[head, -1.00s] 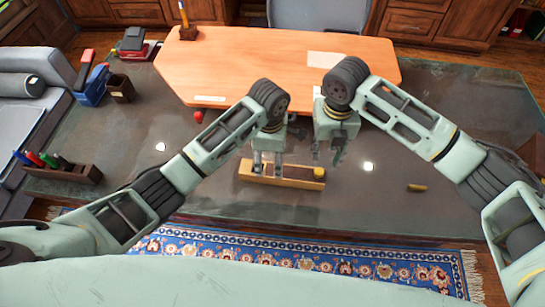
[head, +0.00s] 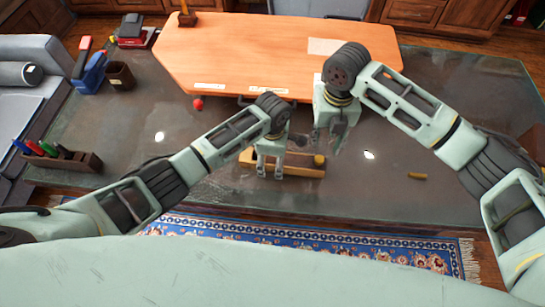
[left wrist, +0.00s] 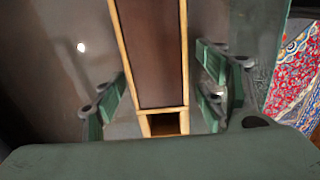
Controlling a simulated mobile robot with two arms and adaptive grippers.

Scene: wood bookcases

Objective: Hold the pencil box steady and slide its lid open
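The pencil box (head: 300,170) is a long, light-wood box lying on the dark desk, with a yellow round piece (head: 319,160) at its right end. In the left wrist view, the box (left wrist: 183,60) has a brown panel on top and a dark open gap at its near end. My left gripper (head: 271,172) is open over the box's left part. Its fingers stand on either side of the box, with visible gaps. My right gripper (head: 329,147) looks open and empty, above and behind the box's right end. The left arm hides part of the box.
A small yellow-brown piece (head: 417,176) lies on the desk to the right. A pen holder (head: 62,160) stands at the left, and a red ball (head: 198,103) lies near the orange wooden board (head: 240,55). The patterned rug (head: 300,250) lies below the front edge. The desk right of the box is mostly clear.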

